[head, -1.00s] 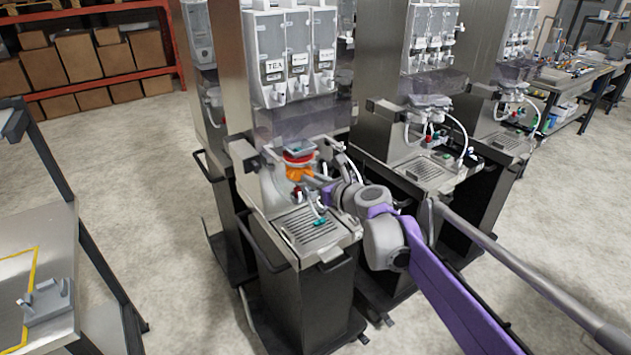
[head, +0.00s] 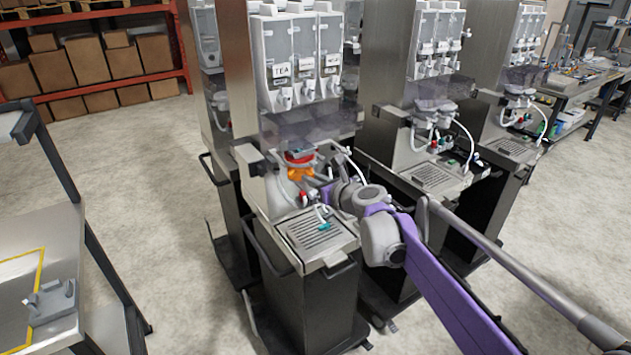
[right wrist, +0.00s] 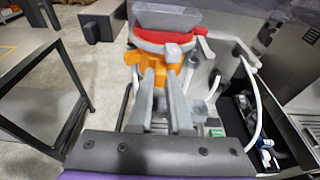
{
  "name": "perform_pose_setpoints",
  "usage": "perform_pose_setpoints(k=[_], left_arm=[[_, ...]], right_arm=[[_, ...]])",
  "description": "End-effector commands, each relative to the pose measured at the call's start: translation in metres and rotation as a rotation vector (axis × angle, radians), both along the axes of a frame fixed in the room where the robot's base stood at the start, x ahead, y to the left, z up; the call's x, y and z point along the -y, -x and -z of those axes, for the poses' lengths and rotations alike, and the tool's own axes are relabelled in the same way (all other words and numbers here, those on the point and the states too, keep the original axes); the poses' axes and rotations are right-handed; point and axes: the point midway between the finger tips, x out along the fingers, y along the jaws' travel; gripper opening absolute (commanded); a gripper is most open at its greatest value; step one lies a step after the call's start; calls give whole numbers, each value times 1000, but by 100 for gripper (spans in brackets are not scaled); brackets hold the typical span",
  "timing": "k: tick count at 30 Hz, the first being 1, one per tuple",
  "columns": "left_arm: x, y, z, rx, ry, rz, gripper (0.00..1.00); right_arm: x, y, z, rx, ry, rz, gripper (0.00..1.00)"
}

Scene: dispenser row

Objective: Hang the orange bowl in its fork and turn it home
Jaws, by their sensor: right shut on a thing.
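The orange bowl (right wrist: 176,56) is at the tips of my right gripper (right wrist: 160,80), which is shut on it. In the head view the orange bowl (head: 299,174) is under the dispenser head, and my right gripper (head: 326,187) reaches it from the right. A red collar (right wrist: 158,36) sits directly above the bowl, with a grey box-shaped part (right wrist: 165,17) over it. The fork is not clearly visible, and I cannot tell whether the bowl is seated in it. My left gripper is not in view.
The dispenser labelled TEA (head: 279,71) stands above, and a slotted drip tray (head: 312,233) lies below the bowl. A white hose (right wrist: 256,105) curves close on the right. Another dispenser station (head: 436,175) stands to the right. A steel table (head: 50,225) is at the left.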

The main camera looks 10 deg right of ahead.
Motion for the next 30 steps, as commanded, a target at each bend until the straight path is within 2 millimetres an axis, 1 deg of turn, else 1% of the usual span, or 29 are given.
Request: perform_pose_setpoints(k=[7,20,30], left_arm=[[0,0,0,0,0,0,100],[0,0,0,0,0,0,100],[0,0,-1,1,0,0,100]], right_arm=[[-4,-9,0,0,0,0,0],[-4,-11,0,0,0,0,0],[-9,-23,0,1,0,0,0]])
